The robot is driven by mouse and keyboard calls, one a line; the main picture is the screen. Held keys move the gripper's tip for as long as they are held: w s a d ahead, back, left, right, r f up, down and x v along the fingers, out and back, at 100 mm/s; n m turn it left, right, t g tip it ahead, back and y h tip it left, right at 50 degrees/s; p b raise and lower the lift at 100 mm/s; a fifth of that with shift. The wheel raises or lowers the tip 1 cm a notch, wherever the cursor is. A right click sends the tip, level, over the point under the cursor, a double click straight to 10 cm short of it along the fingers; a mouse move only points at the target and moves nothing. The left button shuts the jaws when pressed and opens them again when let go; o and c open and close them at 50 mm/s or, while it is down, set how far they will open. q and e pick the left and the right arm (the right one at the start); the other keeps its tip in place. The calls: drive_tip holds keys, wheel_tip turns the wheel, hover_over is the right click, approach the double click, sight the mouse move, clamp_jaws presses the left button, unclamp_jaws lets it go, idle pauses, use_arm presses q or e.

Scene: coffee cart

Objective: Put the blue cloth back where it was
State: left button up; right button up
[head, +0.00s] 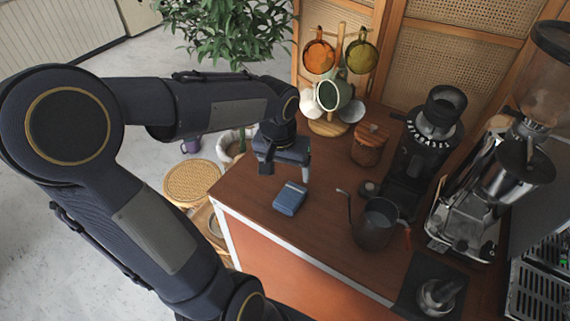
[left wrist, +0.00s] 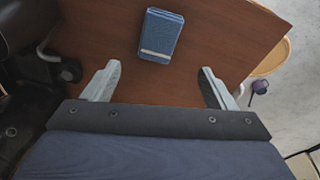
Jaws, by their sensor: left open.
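The blue cloth (head: 290,199) lies folded on the brown counter (head: 330,225) near its left end, with a pale stripe along one edge. In the left wrist view the cloth (left wrist: 162,32) lies flat beyond the fingertips, roughly centred between them. My left gripper (head: 286,168) is open and empty, just behind the cloth and above the counter. Its two fingers (left wrist: 158,80) are wide apart in the left wrist view, and neither touches the cloth. My right gripper does not show.
A dark gooseneck kettle (head: 375,225) stands right of the cloth. A mug tree (head: 330,127) with several mugs and a wooden canister (head: 369,146) stand behind. A grinder (head: 420,150) and espresso machine (head: 470,205) fill the right. A wicker stool (head: 192,181) is left of the counter.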

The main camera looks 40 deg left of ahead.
use_arm(q)
drive_tip(key=s+d+r+m+t+h, duration=0.2)
drive_tip(key=s+d+r+t+h, duration=0.1)
drive_tip(key=s+d, duration=0.7)
drive_tip(key=shift+s+d+t+h, duration=0.25)
drive_tip(key=shift+s+t+h, duration=0.15)
drive_tip(key=shift+s, duration=0.55)
